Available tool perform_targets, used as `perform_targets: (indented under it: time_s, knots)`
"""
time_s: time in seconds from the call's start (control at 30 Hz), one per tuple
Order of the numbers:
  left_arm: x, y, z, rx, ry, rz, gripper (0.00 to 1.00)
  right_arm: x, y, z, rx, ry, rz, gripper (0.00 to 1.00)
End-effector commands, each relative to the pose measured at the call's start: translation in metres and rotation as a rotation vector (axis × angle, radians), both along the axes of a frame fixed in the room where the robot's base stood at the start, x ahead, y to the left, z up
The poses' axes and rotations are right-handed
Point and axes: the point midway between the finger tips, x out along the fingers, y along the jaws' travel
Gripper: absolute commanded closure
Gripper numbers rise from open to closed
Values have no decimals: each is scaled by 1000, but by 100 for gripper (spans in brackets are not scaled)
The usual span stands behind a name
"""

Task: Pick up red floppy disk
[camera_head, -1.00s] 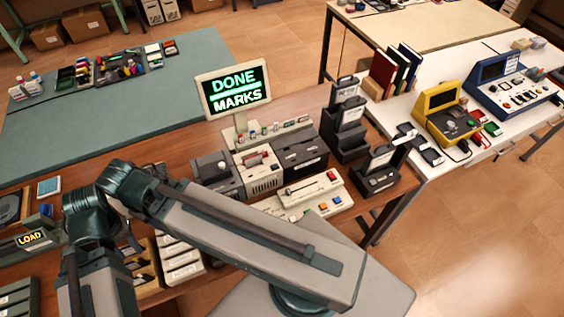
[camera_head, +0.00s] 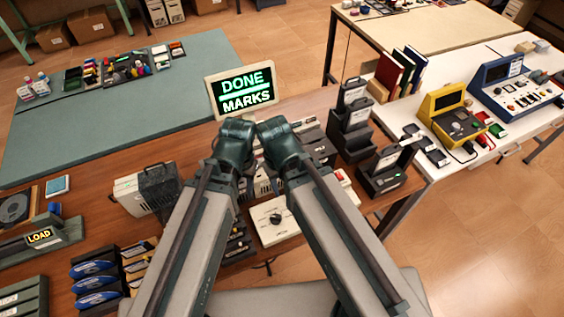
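I cannot surely make out the red floppy disk. A small flat red item (camera_head: 484,117) lies on the white table at the right, behind the yellow device, but it is too small to identify. My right gripper is not visible. The arm hides part of the wooden table.
The wooden table (camera_head: 95,215) holds a lit "DONE MARKS" sign (camera_head: 241,91), dark upright holders (camera_head: 352,125), a rack with blue items (camera_head: 95,283) and a "LOAD" unit (camera_head: 40,236). The white table bears a yellow device (camera_head: 452,115) and a blue console (camera_head: 515,90). Floor at right is clear.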

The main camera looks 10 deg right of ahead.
Motion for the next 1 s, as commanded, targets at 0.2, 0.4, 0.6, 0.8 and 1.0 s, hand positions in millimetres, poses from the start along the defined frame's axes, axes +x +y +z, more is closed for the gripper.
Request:
perform_targets:
  time_s: [0.2, 0.4, 0.6, 0.8, 1.0]
  knots:
    - [64, -11, 17, -189, -39, -344, 60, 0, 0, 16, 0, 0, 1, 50]
    - [117, -13, 34, -323, -158, -657, 60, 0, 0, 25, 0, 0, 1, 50]
    - [144, -10, 44, -370, -248, -822, 60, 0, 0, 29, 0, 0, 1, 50]
    - [147, -10, 45, -377, -266, -855, 60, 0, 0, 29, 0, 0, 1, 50]
    - [147, -13, 33, -376, -264, -854, 60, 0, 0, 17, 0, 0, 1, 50]
